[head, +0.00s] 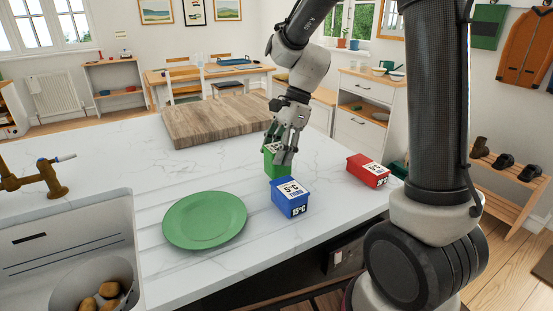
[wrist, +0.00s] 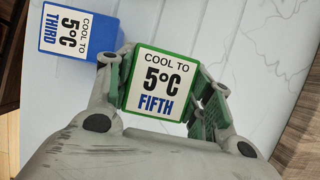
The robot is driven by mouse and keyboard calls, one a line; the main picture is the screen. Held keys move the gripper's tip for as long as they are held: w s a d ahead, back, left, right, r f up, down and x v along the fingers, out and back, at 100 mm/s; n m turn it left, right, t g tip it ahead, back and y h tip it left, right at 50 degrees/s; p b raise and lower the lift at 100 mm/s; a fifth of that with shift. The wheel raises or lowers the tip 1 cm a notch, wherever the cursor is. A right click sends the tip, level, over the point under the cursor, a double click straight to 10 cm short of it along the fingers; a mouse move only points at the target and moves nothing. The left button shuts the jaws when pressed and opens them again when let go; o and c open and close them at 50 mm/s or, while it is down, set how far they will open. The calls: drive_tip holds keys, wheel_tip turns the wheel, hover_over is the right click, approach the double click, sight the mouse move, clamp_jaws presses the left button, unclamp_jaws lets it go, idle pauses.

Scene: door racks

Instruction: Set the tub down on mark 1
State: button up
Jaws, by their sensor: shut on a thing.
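My gripper (head: 281,146) is shut on a green tub (head: 271,161), one finger on each side of it. In the wrist view the green tub's lid (wrist: 160,82) reads "COOL TO 5°C FIFTH" and sits between the fingers. Part of the tub is hidden by the fingers and by a blue tub (head: 291,204) in front of it. I cannot tell whether its base touches the counter. The blue tub stands close by; its lid in the wrist view (wrist: 78,32) reads "COOL TO 5°C THIRD". No numbered mark can be made out.
A red tub (head: 367,171) stands to the right on the white marble counter (head: 330,232). A green plate (head: 205,220) lies front left, beside the sink (head: 68,246). A wooden board (head: 212,120) lies behind. The counter between the blue and red tubs is clear.

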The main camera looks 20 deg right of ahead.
drive_tip(key=shift+f, duration=1.15)
drive_tip(key=o, duration=1.2)
drive_tip(key=shift+f, duration=0.1)
drive_tip(key=shift+o, duration=0.2)
